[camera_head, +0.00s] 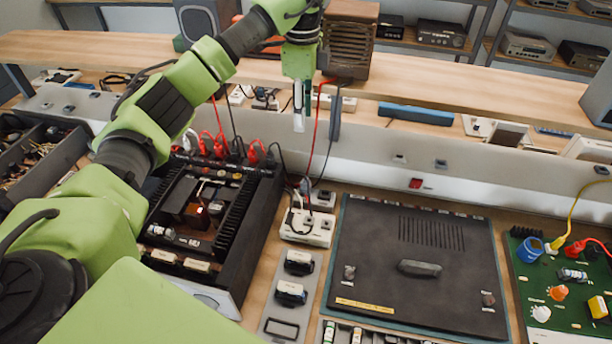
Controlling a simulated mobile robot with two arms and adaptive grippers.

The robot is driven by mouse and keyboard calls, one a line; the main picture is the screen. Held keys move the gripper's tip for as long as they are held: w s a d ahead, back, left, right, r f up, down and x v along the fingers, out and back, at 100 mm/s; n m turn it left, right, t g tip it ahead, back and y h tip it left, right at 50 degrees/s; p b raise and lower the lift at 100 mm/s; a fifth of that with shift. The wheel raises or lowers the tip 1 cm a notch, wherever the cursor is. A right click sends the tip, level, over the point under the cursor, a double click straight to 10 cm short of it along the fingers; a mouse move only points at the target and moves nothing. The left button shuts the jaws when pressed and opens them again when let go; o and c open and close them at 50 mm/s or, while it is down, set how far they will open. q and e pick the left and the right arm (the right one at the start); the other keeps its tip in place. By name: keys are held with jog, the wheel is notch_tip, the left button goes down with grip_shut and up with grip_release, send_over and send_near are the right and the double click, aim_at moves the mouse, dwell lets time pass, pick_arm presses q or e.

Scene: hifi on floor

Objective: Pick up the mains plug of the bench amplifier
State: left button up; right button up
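An open black chassis (215,225), which looks like the bench amplifier, sits left of the middle on the wooden bench. Red and black leads are plugged in along its back edge. A white socket block (308,228) stands just right of it, with dark cords at it. I cannot tell for sure which plug is the mains plug. My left gripper (299,122) points down above the back of the bench, over the leads and apart from the socket block. Its fingers show nearly edge-on, so their opening is unclear. Nothing clearly shows in them. My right gripper is out of view.
A dark flat panel (430,265) lies right of the socket block. A green circuit board (565,290) with a yellow and a red lead is at the far right. A wooden shelf (470,90) with a brown radio-like box (348,45) runs behind the bench.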

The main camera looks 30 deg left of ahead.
pick_arm(q)
jog(key=f+b, duration=0.2)
jog(key=b, duration=0.8)
send_over(306, 182)
notch_tip(306, 182, down, 8)
jog(key=f, duration=0.2)
jog(key=f+p, duration=0.1)
jog(key=f, duration=0.5)
jog(key=shift+a+f, duration=0.2)
jog(key=shift+a, duration=0.15)
jog(key=f, duration=0.1)
jog(key=f+p, duration=0.1)
jog(key=f, duration=0.1)
jog(key=f+p, duration=0.1)
jog(key=shift+d+f, duration=0.25)
jog(key=shift+f, duration=0.45)
grip_shut()
